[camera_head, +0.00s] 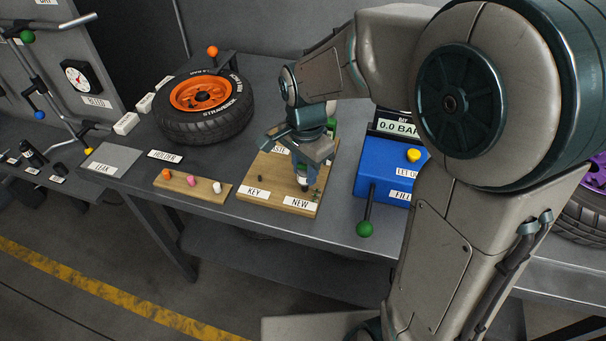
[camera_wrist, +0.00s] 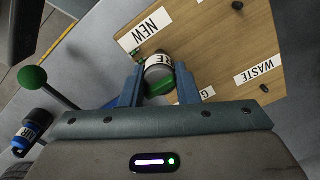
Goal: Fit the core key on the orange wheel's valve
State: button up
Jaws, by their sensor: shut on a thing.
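My gripper (camera_head: 303,172) is over the wooden board (camera_head: 244,196) and points down. In the wrist view my gripper (camera_wrist: 160,88) has its two blue fingers shut on the core key (camera_wrist: 159,66), a short round piece with a white band reading "RE" and a green part. Its lower end is hard to make out; whether it touches the board I cannot tell. The orange wheel (camera_head: 203,92), an orange rim in a black tyre, lies flat on the bench behind and left of my gripper. Its valve is too small to make out.
The board has "KEY", "NEW" and "WASTE" labels. Left of it is a strip (camera_head: 205,187) with orange, pink and white caps. Right of it stands a blue inflator box (camera_head: 381,183) with a green-knobbed lever (camera_head: 365,228). A grey "LEAK" pad (camera_head: 112,158) lies at left.

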jog(key=shift+r+p, duration=0.8)
jog(key=shift+r, duration=0.35)
jog(key=shift+r+p, duration=0.8)
jog(key=shift+r, duration=0.25)
